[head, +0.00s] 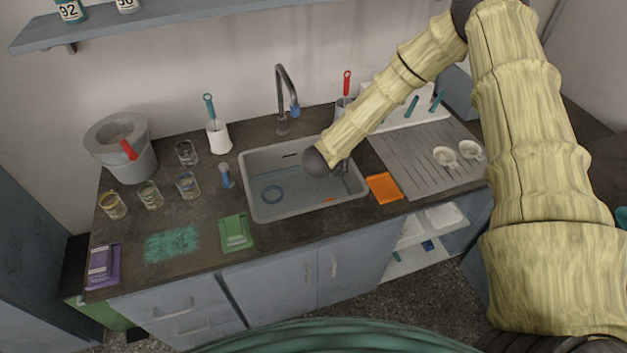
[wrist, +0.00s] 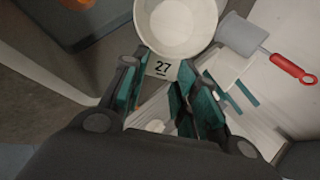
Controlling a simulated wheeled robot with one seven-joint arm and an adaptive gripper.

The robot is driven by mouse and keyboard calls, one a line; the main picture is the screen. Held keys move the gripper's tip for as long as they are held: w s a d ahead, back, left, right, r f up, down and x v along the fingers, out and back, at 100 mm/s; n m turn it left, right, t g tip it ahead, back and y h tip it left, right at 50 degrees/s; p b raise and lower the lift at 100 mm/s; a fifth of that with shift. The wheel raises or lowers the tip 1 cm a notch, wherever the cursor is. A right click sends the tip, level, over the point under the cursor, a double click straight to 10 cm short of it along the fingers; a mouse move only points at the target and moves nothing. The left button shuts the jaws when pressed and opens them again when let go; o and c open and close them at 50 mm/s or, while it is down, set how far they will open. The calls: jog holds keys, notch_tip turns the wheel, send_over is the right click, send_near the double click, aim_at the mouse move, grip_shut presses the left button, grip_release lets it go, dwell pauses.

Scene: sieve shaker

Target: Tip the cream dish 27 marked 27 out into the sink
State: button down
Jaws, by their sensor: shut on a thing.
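The cream dish 27 (wrist: 180,24) is at the top of the wrist view, a round bowl with a flat tab marked 27 (wrist: 162,68). My gripper (wrist: 165,85) is shut on that tab between its teal-padded fingers. No contents can be made out in the visible part of the bowl, and its tilt is hard to tell. In the head view my gripper (head: 345,176) is over the right part of the grey sink (head: 256,203). The dish is hidden there behind my wrist.
The tap (head: 285,95) rises behind the sink. Several glass jars (head: 150,195) stand left. A red-handled tool (wrist: 290,68) shows.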

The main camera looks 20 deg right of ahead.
jog(key=shift+w+a, duration=0.1)
jog(key=shift+s+a+r+t+h+b, duration=0.15)
jog(key=shift+s+a+t+h+b, duration=0.2)
jog(key=shift+h, duration=0.55)
dwell(0.6)
jog(key=shift+w+a, duration=0.1)
jog(key=shift+w, duration=0.05)
jog(key=shift+w+d+y+p, duration=0.15)
jog(key=shift+d+y+p, duration=0.4)
jog(key=shift+y, duration=0.25)
jog(key=d+f+g+y, duration=0.1)
jog(key=d+g+y+p, duration=0.1)
jog(key=y, duration=0.1)
jog(key=shift+w+d+f+m, duration=0.25)
jog(key=shift+w+f+m, duration=0.05)
jog(key=shift+w+f, duration=0.1)
